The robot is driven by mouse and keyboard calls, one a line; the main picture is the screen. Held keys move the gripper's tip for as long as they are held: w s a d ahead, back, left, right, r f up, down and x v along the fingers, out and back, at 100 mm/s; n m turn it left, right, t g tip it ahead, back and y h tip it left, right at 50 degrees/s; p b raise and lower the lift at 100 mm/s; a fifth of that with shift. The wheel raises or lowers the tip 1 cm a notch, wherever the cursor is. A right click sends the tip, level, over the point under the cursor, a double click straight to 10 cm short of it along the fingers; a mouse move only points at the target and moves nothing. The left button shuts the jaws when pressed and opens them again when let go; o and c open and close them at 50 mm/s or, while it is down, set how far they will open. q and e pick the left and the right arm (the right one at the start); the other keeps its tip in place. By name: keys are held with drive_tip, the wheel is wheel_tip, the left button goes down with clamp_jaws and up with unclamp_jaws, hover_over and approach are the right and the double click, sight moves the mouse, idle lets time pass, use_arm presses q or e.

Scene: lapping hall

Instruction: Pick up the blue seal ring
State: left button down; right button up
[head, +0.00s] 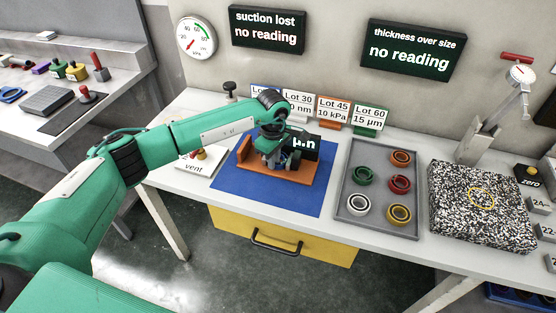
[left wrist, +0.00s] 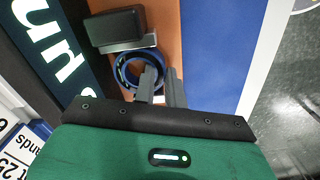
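The blue seal ring (left wrist: 119,74) shows in the left wrist view, lying over the orange base (left wrist: 168,40) beside a dark block (left wrist: 116,30). In the head view I cannot make the ring out behind my gripper. My left gripper (head: 273,160) is low over the orange base (head: 288,179) on the blue mat. In the left wrist view its two grey fingers (left wrist: 163,84) are at the ring's near right side, one overlapping the ring and one just outside it. Whether they touch or clamp the rim is unclear. My right gripper is not in view.
A black display box (head: 304,144) stands close to my left gripper. A grey tray (head: 380,187) holds several rings. A speckled granite block (head: 450,222) is at the right. Lot cards (head: 333,111) stand behind. The blue mat (head: 235,188) has bare room left of the base.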

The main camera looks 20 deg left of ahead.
use_arm(q)
drive_tip(key=shift+r, duration=0.15)
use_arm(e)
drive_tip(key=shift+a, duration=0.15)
use_arm(q)
drive_tip(key=shift+r, duration=0.25)
wheel_tip(320, 180, up, 19)
drive_tip(key=b, duration=0.2)
drive_tip(key=shift+r+b, duration=0.15)
drive_tip(key=shift+b, duration=0.2)
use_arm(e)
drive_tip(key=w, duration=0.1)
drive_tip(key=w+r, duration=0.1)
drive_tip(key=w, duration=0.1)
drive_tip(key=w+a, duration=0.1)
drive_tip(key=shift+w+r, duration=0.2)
use_arm(q)
drive_tip(key=shift+d, duration=0.1)
